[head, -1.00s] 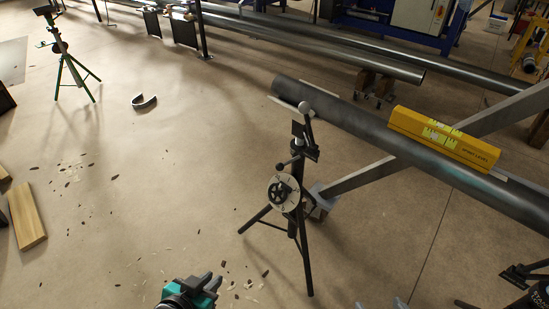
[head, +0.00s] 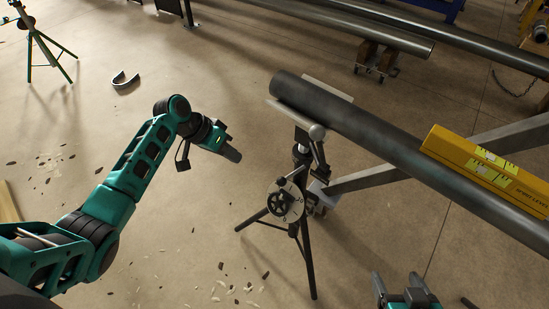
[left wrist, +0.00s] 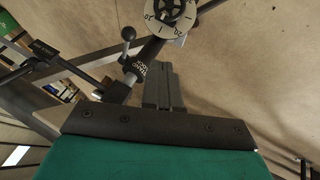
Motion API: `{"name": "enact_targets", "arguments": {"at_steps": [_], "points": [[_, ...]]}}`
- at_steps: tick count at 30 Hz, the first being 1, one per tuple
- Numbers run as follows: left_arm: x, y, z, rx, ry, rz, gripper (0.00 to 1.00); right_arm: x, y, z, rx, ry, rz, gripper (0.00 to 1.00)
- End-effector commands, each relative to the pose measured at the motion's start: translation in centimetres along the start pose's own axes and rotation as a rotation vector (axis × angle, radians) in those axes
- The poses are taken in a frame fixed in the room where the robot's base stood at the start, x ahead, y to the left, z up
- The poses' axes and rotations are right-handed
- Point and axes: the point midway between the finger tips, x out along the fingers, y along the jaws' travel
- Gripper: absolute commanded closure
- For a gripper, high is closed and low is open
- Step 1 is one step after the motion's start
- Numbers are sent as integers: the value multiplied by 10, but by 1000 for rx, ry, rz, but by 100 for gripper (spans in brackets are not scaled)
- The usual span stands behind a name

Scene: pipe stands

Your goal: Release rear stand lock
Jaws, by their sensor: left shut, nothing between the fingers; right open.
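The tripod stand (head: 302,215) with a numbered white dial (head: 286,203) stands near the pipe's end. My right gripper (head: 398,283) is open at the bottom edge.
A long dark pipe (head: 375,138) runs rightward from above the stand, with a yellow spirit level (head: 488,168) on it. A grey beam (head: 375,177) slants behind the stand. A green tripod (head: 38,48) stands far left. Open floor lies left of the stand.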

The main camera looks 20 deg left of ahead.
Motion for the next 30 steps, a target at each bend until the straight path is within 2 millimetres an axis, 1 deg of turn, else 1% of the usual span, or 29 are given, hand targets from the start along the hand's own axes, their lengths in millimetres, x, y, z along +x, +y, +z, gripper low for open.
{"name": "enact_targets", "arguments": {"at_steps": [1,6,17,20,23,30], "points": [[-5,0,-5,2,-3,14,100,0,0,0,0,0,0,25],[-10,2,-9,7,-11,37,100,0,0,0,0,-1,0,25],[-7,2,-9,6,-10,36,100,0,0,2,0,-4,0,25],[2,2,-9,6,-10,36,100,1,0,4,0,-4,0,25],[18,3,-8,5,-11,38,100,3,0,7,0,-4,0,25],[71,4,-8,6,-11,37,100,10,0,18,0,-4,0,25]]}}
